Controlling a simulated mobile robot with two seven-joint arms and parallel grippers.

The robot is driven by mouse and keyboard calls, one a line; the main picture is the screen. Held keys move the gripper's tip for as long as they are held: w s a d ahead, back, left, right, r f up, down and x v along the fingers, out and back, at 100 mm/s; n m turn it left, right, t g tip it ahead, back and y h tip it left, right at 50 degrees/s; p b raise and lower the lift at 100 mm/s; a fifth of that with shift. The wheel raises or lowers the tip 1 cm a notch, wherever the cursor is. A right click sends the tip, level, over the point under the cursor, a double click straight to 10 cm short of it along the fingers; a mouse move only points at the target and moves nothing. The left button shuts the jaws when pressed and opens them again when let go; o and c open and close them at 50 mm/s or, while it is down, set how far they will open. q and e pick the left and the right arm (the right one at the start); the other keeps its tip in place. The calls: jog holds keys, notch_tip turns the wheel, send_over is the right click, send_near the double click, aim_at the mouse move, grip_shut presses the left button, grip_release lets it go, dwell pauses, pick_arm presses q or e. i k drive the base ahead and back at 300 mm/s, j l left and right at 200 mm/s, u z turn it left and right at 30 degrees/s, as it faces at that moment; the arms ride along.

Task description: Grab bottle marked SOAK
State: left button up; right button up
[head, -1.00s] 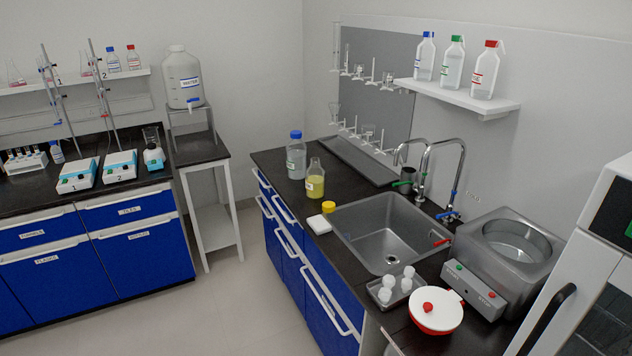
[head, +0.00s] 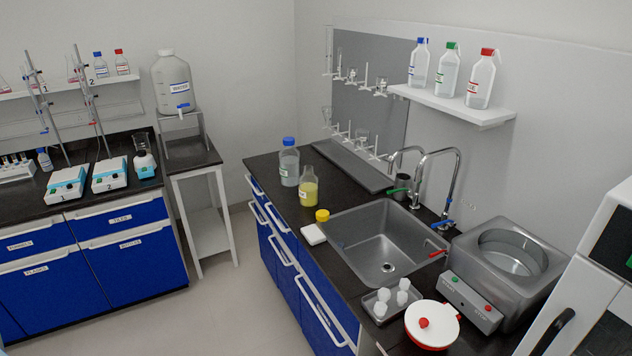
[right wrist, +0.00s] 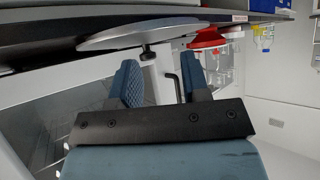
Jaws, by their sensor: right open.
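No label reading SOAK can be made out. A blue-capped bottle of clear liquid (head: 289,167) stands upright on the dark sink counter. An open bottle of yellow liquid (head: 308,190) stands just in front of it. Three squeeze bottles stand on the wall shelf: blue-capped (head: 419,67), green-capped (head: 446,72) and red-capped (head: 480,82). Their label text is too small to read. My right gripper (right wrist: 162,84) shows only in the right wrist view, its fingers apart and empty below a dark counter edge. My left gripper is out of view.
The sink (head: 380,245) fills the counter's middle, with tall taps behind it. A steel bath (head: 508,262), a red-white lidded dish (head: 432,325) and a tray of small white items (head: 378,311) crowd the near end. Floor (head: 230,300) between the benches is clear.

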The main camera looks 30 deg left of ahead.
aim_at(309, 183)
jog(key=i+j+z, duration=0.1)
jog(key=j, duration=0.2)
jog(key=i+j+z, duration=0.1)
jog(key=j, duration=0.25)
jog(key=i+j+z, duration=0.1)
jog(key=i+j, duration=0.15)
jog(key=i+j+z, duration=0.25)
jog(key=j, duration=0.95)
jog(key=j+z, duration=0.3)
jog(key=j, duration=0.9)
